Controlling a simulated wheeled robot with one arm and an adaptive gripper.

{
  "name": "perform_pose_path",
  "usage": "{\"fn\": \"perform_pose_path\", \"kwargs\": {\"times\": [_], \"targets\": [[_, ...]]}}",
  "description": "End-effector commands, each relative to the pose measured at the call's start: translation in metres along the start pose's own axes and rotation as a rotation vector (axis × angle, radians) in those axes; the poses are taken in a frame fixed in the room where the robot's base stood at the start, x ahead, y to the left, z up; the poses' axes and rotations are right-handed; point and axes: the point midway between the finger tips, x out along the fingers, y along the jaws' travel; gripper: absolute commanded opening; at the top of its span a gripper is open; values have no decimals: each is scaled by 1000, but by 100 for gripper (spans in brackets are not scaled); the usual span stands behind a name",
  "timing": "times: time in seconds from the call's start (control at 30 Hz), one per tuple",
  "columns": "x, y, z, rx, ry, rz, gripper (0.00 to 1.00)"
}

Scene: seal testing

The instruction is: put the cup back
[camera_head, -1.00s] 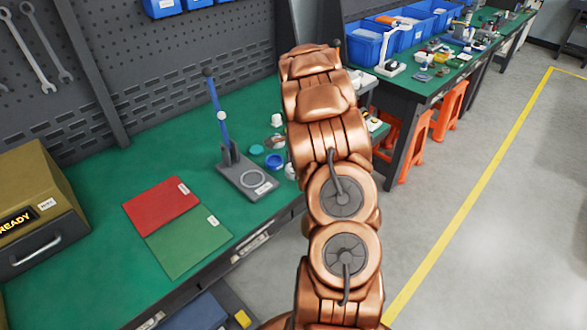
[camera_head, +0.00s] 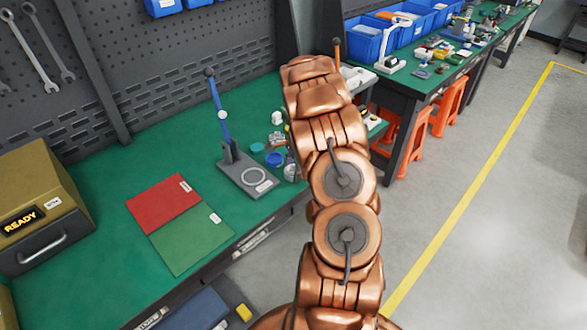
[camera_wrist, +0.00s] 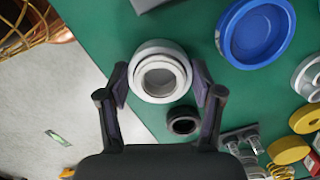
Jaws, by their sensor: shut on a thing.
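A white round cup (camera_wrist: 145,82) with a stepped rim shows in the wrist view, seen from above. My gripper (camera_wrist: 159,78) has one finger on each side of it and is shut on it. Green bench top lies below and beyond the cup. I cannot tell whether the cup touches the bench. In the head view my arm hides both the gripper and the cup.
A black ring (camera_wrist: 184,121) lies close to the cup. A blue dish (camera_wrist: 255,32) and yellow round parts (camera_wrist: 289,150) lie to the right. A blue-handled press (camera_head: 224,130) stands on the bench, beside red (camera_head: 163,203) and green (camera_head: 192,240) mats.

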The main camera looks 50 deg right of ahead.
Motion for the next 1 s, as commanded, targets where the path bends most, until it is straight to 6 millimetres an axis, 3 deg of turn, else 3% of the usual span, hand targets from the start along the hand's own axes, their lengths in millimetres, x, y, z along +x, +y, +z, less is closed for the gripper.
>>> {"fn": "perform_pose_path", "kwargs": {"times": [0.1, 0.13, 0.37, 0.8, 1.0], "targets": [[4, 0, 0, 0, 0, 0, 32], [3, 0, 0, 0, 0, 0, 68], [2, 0, 0, 0, 0, 0, 91], [-3, -1, 0, -1, 1, -2, 91], [-27, -2, -1, -2, 2, -5, 91]]}}
